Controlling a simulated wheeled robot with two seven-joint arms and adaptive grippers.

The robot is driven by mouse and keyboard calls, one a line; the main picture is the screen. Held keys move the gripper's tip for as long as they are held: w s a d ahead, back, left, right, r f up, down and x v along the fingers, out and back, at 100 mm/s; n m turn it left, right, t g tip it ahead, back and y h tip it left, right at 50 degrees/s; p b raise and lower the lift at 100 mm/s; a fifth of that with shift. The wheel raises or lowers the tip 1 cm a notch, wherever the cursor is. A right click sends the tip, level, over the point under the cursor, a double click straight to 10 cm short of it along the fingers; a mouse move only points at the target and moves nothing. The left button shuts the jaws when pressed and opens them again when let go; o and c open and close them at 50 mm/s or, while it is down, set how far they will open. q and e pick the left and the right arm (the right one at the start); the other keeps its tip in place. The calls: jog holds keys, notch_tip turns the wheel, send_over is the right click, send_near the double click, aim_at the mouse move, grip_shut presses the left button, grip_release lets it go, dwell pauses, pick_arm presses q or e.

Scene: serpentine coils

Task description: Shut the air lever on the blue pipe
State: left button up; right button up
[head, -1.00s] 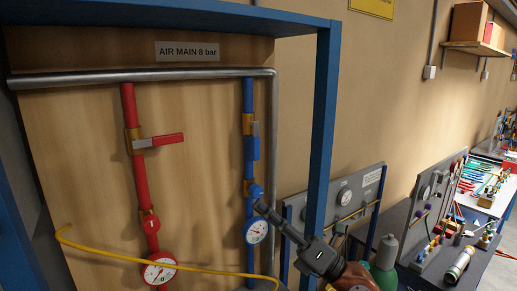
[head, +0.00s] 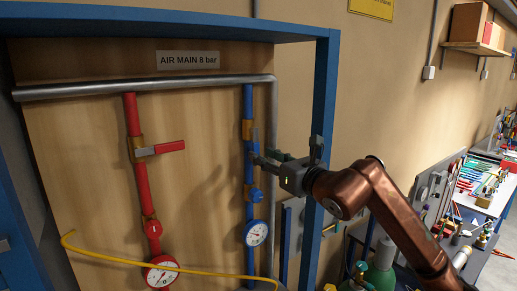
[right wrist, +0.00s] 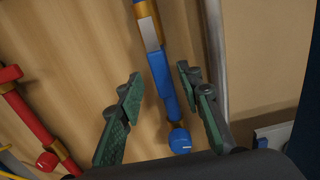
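The blue pipe (head: 248,102) runs down the wooden board, with a brass valve (head: 248,130) on it. The valve's air lever has a silver shank and a blue grip (right wrist: 159,75), and lies along the pipe. My right gripper (head: 258,157) is at the lever, reaching in from the right, and hides most of it in the head view. In the right wrist view my right gripper (right wrist: 160,76) is open, one green-padded finger on each side of the blue grip, with gaps. My left gripper is not in view.
A blue knob (head: 255,195) and a gauge (head: 256,233) sit lower on the blue pipe. A red pipe (head: 142,188) with a sideways red lever (head: 170,146) stands left. A yellow hose (head: 185,268) crosses below. A blue frame post (head: 318,200) stands right.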

jog(key=shift+p+x, duration=0.5)
jog(key=shift+x, duration=0.95)
jog(key=shift+c, duration=0.3)
grip_shut()
